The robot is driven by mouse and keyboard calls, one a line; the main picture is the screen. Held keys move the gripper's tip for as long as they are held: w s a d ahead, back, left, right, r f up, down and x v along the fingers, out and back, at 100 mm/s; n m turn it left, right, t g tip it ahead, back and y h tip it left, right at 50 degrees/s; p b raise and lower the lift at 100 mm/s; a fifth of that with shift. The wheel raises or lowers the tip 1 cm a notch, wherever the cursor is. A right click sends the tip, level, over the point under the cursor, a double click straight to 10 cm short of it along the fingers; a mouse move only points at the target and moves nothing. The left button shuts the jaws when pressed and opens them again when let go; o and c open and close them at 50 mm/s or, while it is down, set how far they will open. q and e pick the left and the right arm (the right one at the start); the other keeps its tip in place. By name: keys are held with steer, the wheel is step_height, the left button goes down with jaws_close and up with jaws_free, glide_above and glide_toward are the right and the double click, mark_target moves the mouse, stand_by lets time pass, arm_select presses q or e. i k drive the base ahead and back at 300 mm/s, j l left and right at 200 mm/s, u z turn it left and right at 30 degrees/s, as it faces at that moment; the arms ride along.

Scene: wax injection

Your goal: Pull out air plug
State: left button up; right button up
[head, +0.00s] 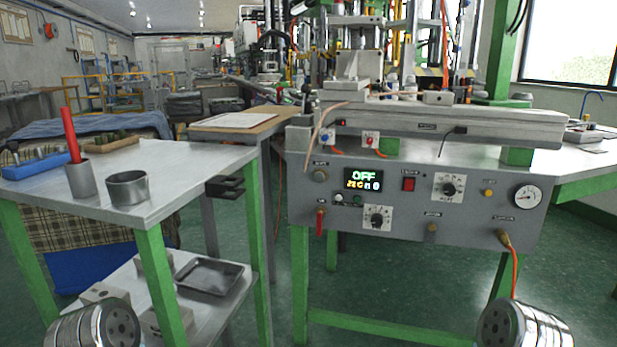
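The grey wax injection machine (400,205) stands on a green-legged table and faces me. At its lower right a brass air plug (503,238) sits in the front panel, with an orange hose (514,272) hanging down from it. A red-handled valve (320,222) is at the panel's lower left. Neither gripper shows; only rounded metal parts of my arms appear at the bottom left and bottom right corners, apart from the machine.
A side table (170,180) at the left holds a metal cup with a red stick (78,180), a metal bowl (128,188) and a blue tray (35,166). Its lower shelf holds a dark tray (210,276). Open floor shows beneath the machine.

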mark_target(505, 241)
steer(key=i+l+z, duration=0.25)
steer(key=z, duration=0.15)
steer(key=i+l+z, duration=0.2)
steer(key=z, duration=0.2)
steer(key=i+l+z, duration=0.1)
steer(key=i+z, duration=0.25)
